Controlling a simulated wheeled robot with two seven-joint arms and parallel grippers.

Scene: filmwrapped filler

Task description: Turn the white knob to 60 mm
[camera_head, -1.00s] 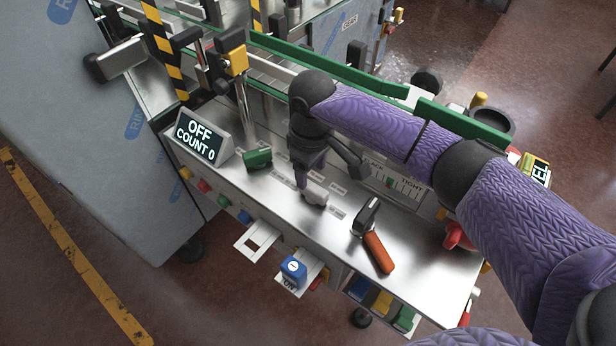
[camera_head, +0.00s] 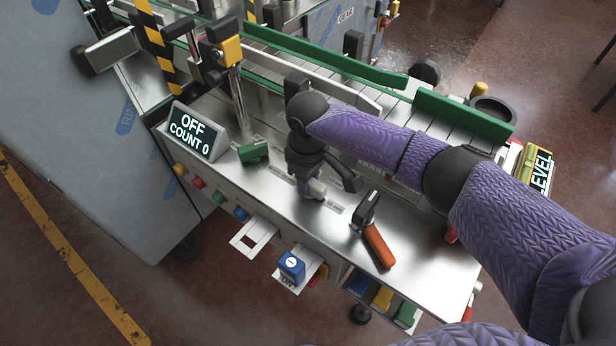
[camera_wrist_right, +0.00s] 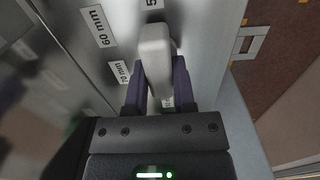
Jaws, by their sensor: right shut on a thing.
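The white knob (camera_wrist_right: 155,52) is a rounded bar on the steel panel. In the wrist view its far end points toward a partly cut-off label (camera_wrist_right: 152,4) starting with 5. The 60 mm label (camera_wrist_right: 98,27) lies to its left, and the 70 mm label (camera_wrist_right: 118,73) sits lower left. My right gripper (camera_wrist_right: 158,76) is shut on the knob, with one purple finger on each side. In the head view the knob (camera_head: 318,190) shows below my right gripper (camera_head: 309,186), partly hidden by it. My left gripper is not in view.
A display (camera_head: 190,133) reads OFF, COUNT 0. A green block (camera_head: 253,152) stands left of my gripper, and an orange-handled lever (camera_head: 377,245) to its right. A blue button block (camera_head: 291,267) projects from the front edge. Green guide rails (camera_head: 460,118) run behind.

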